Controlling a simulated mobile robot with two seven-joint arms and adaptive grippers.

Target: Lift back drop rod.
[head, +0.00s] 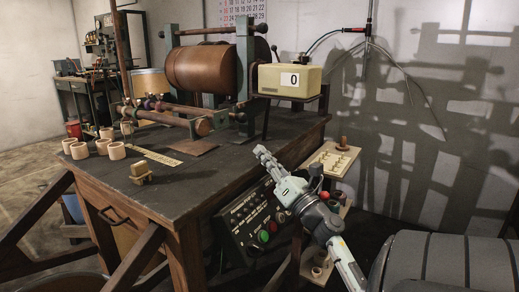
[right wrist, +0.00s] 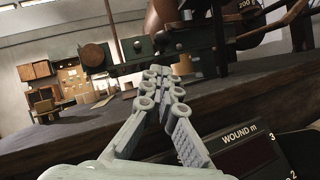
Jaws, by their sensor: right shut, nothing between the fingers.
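The winding machine stands on the dark bench with a large brown drum (head: 202,68) between green posts. A thin dark rod (head: 207,31) runs across the top of the posts. Lower rods with a wooden roller end (head: 203,127) lie in front of the drum. I cannot tell which is the back drop rod. My right gripper (head: 262,153) is shut and empty, in front of the bench's right edge, apart from the rods. In the right wrist view its fingers (right wrist: 163,82) point toward the bench and the machine's green rail (right wrist: 160,47). My left gripper is not in view.
A control panel (head: 262,222) with buttons sits below my right gripper. A yellowish counter box (head: 272,90) reads 0. Several wooden rings (head: 117,151) and a small wooden block (head: 140,171) rest on the bench (head: 215,180). A pegged wooden board (head: 330,160) is at the right.

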